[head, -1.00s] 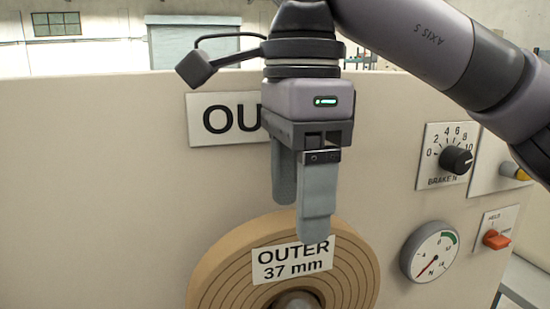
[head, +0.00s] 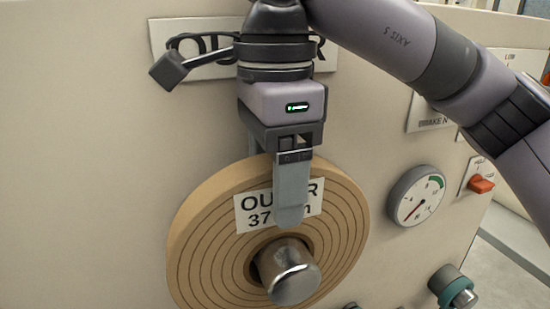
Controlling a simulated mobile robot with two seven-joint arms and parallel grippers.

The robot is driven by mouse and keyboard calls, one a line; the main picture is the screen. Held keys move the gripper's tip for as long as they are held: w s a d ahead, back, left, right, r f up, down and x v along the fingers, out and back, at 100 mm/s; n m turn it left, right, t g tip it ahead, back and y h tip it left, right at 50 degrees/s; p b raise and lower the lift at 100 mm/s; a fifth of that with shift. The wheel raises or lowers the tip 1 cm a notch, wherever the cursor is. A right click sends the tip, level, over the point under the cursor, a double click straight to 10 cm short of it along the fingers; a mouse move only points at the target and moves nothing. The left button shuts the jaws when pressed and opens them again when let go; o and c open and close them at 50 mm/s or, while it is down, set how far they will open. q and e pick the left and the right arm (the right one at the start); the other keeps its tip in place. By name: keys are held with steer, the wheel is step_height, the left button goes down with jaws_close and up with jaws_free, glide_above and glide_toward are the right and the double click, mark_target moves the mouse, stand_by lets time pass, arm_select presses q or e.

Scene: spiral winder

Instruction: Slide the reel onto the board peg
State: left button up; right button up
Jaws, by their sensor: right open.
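The reel (head: 205,235), a tan coil with a white label reading "OUTER 37 mm", hangs upright against the panel. The silver board peg (head: 291,275) sticks out through the reel's centre hole. My right gripper (head: 275,188) points down over the reel's top edge with its jaws open. Its front finger is in front of the reel's face and covers part of the label. Its other finger goes down at the far side of the reel, with its tip hidden. I cannot tell whether either finger touches the reel. My left gripper is not in view.
The beige panel (head: 110,150) carries an "OUTER" sign (head: 165,55), partly hidden by my right gripper. To the right are a round gauge (head: 415,196), a red switch (head: 481,184) and a teal-ringed knob (head: 455,288). The panel left of the reel is clear.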

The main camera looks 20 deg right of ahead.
jaws_close()
steer(key=c, duration=0.8)
jaws_free()
steer(key=shift+c, duration=0.2)
jaws_close()
